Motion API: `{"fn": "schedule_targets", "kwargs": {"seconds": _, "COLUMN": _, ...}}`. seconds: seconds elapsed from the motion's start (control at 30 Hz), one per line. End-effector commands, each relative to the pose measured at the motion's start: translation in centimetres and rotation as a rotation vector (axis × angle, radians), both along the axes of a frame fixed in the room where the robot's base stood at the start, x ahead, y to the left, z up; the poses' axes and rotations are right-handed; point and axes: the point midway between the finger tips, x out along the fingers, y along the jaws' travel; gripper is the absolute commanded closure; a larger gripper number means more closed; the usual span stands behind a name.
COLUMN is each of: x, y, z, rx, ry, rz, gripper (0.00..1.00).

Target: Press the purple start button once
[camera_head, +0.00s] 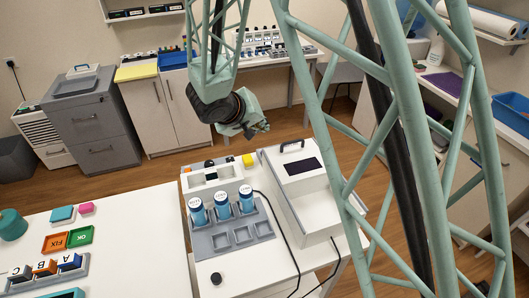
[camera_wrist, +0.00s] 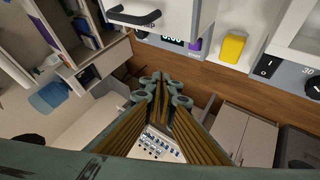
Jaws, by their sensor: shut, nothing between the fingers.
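My gripper (camera_head: 256,128) hangs above the floor behind the white bench machines in the head view. In the wrist view its fingers (camera_wrist: 161,84) are together and empty, apart from the button and touching nothing.
A yellow block (camera_wrist: 233,46) and a black knob (camera_wrist: 312,88) sit near the button. Open wooden floor (camera_head: 180,160) lies behind.

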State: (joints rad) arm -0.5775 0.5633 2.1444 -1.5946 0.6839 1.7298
Motion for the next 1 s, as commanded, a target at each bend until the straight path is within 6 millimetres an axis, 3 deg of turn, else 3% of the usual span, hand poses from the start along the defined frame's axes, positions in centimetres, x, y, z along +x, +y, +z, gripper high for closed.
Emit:
{"fn": "schedule_targets", "kwargs": {"seconds": 0.63, "x": -0.1, "y": 0.0, "z": -5.4, "rx": -0.001, "ry": 0.002, "rz": 0.001, "gripper": 1.00}}
{"fn": "schedule_targets", "kwargs": {"seconds": 1.0, "x": 0.0, "y": 0.0, "z": -6.9, "rx": 0.000, "ry": 0.000, "rz": 0.000, "gripper": 1.00}}
